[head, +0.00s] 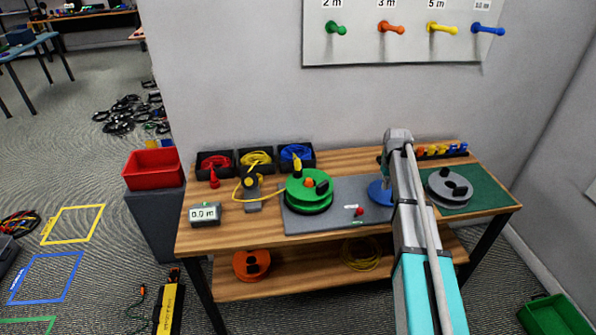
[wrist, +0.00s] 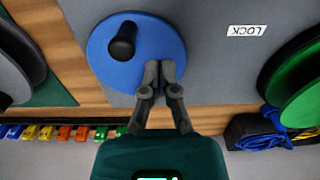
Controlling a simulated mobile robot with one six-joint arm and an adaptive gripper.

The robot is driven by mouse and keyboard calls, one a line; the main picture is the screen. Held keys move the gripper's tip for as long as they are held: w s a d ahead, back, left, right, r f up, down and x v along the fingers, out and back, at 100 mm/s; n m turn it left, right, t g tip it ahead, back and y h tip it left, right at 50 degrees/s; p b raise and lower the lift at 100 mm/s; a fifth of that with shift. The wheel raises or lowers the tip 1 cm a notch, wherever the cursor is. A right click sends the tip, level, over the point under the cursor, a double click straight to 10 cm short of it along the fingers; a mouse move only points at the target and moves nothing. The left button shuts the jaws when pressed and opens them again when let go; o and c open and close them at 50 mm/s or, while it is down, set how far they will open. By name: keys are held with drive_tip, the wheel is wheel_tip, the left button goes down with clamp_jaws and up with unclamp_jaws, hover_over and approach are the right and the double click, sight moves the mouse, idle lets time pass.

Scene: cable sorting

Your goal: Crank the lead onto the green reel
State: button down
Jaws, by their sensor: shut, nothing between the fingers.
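The green reel (head: 309,201) lies on the grey mat, with black knobs and an orange centre on top; its edge also shows at the right of the wrist view (wrist: 297,84). A yellow lead (head: 237,190) loops at a small grey stand (head: 252,201) left of the reel. A blue disc (wrist: 110,65) with an upright black knob (wrist: 122,42) lies right of the reel, partly hidden by my arm in the head view (head: 376,194). My gripper (wrist: 160,70) is shut and empty over the disc's edge, beside the knob and apart from it.
A meter (head: 205,214) reads 0.0 m. Black bins (head: 256,172) of coiled cables stand behind. A red knob (head: 359,211) sits by a LOCK label (wrist: 247,31) at the mat's front. A grey reel (head: 449,187) lies on a green mat at right. A red bin (head: 154,170) stands left.

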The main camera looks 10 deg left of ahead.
sight(382, 200)
drive_tip(key=shift+f+b, duration=1.65)
drive_tip(key=shift+f, duration=0.2)
drive_tip(key=shift+d, duration=0.1)
